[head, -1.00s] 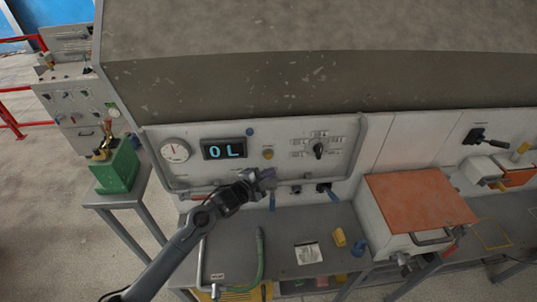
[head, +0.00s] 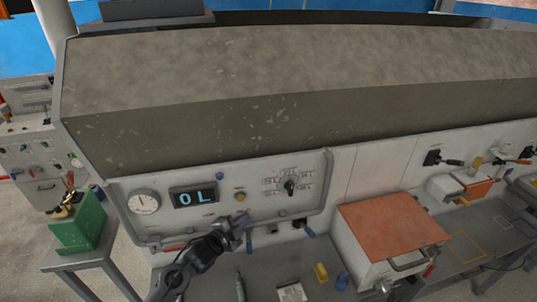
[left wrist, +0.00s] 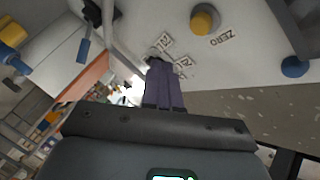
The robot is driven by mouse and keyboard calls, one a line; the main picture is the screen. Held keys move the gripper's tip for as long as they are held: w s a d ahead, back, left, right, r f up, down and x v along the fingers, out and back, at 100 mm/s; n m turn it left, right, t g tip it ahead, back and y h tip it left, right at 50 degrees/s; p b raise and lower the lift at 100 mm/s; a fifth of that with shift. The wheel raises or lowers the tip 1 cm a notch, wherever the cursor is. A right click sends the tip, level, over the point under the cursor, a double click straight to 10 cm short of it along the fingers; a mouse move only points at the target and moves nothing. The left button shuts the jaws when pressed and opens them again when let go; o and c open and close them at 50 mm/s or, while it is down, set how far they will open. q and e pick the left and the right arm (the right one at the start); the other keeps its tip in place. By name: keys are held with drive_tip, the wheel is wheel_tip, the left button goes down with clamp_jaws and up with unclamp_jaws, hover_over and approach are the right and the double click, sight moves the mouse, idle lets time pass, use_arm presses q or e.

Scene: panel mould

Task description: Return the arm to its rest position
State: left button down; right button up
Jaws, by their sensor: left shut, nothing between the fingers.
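My left arm comes in from the bottom of the head view, and its left gripper (head: 243,224) is in front of the lower part of the white control panel (head: 330,210). Its purple-grey fingers are together with nothing between them. In the left wrist view the shut fingers (left wrist: 163,80) point towards the panel face, near small printed labels; contact cannot be told. The panel carries a round gauge (head: 144,202), a display (head: 193,197) reading "OL", a yellow knob (head: 240,197) and a black rotary selector (head: 290,187). The yellow knob also shows in the left wrist view (left wrist: 205,20), beside the word "ZERO". My right gripper is not in view.
A grey bench below the panel holds a white card (head: 291,292), a yellow piece (head: 321,272) and a blue piece (head: 343,281). An orange-topped box (head: 392,230) stands to the right. A green block (head: 78,224) sits on a stand at left.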

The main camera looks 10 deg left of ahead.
use_arm(q)
drive_tip(key=s+d+f+g+p, duration=0.2)
drive_tip(key=s+f, duration=0.5)
drive_tip(key=f, duration=0.2)
drive_tip(key=s+d+f+n+g+p, duration=0.1)
drive_tip(key=s+d+n+p, duration=0.1)
drive_tip(key=s, duration=0.5)
drive_tip(key=s+d+f+n+g+p, duration=0.1)
drive_tip(key=s+p, duration=0.1)
drive_tip(key=s, duration=0.5)
drive_tip(key=s+a+r+n+g+y+p, duration=0.1)
drive_tip(key=s+a+r+n+g, duration=0.1)
drive_tip(key=s, duration=0.5)
drive_tip(key=s+a+r+n+g+y+p, duration=0.1)
drive_tip(key=s+a+r+n+g+y, duration=0.1)
drive_tip(key=s+r+n, duration=0.2)
drive_tip(key=s+a+r+n+g+y+p, duration=0.1)
drive_tip(key=s+a+r+n+g, duration=0.1)
drive_tip(key=s, duration=0.8)
wheel_tip(320, 180, up, 2)
drive_tip(key=shift+r+n+g+y, duration=0.15)
drive_tip(key=shift+n+g+y, duration=0.25)
drive_tip(key=shift+n, duration=0.7)
